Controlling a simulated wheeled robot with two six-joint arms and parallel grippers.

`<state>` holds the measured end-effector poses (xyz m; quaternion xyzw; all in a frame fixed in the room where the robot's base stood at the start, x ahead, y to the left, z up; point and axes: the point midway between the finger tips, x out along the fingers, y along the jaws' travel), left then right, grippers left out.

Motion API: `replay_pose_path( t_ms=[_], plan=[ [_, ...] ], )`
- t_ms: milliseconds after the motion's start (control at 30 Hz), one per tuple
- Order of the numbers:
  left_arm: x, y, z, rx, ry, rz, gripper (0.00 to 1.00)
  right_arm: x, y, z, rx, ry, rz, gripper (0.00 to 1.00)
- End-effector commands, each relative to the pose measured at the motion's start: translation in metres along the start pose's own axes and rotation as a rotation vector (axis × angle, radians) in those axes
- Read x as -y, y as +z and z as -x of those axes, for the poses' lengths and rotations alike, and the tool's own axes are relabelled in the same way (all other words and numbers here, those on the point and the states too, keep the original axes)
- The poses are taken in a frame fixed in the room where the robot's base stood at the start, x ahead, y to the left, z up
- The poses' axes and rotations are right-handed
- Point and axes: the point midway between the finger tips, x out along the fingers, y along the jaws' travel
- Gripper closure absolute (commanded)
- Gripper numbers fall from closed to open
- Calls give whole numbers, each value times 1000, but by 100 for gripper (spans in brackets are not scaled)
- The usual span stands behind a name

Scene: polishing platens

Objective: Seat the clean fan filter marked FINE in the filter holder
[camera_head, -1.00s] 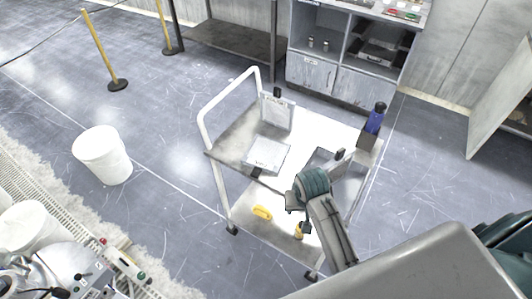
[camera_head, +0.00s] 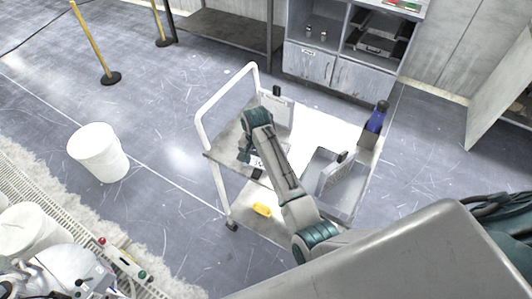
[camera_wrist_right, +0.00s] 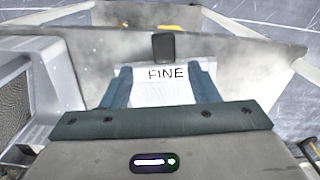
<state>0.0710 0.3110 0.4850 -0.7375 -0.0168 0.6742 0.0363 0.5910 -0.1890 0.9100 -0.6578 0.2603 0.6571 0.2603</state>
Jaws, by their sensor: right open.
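The filter marked FINE (camera_wrist_right: 165,92) lies on the cart's top, a pale panel with a black tab (camera_wrist_right: 163,47) at one edge. In the head view only part of this filter (camera_head: 259,162) shows, beneath my right gripper (camera_head: 246,153). In the right wrist view the open fingers of my right gripper (camera_wrist_right: 163,86) stand on either side of the label; whether they touch the filter I cannot tell. I cannot make out the filter holder for certain. My left gripper is not in view.
On the cart (camera_head: 225,148), a framed white panel (camera_head: 279,110) stands at the back. A grey bin (camera_head: 347,199) with an upright panel and a blue bottle (camera_head: 376,119) are at the right. A yellow object (camera_head: 262,210) lies on the lower shelf. A white bucket (camera_head: 99,153) stands on the floor.

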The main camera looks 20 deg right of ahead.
Motion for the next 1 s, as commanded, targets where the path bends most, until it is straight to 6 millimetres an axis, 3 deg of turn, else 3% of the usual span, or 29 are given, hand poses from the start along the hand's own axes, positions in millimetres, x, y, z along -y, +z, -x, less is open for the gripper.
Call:
replay_pose_path(
  t_ms=[333,500,767,1000],
  plan=[
    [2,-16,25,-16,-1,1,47,4,7,-33,3,2,0,45],
    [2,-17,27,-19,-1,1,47,4,6,-52,0,0,0,45],
    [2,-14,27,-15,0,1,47,4,5,-56,-1,-1,0,45],
    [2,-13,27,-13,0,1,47,4,6,-56,-1,-1,0,91]
  ],
)
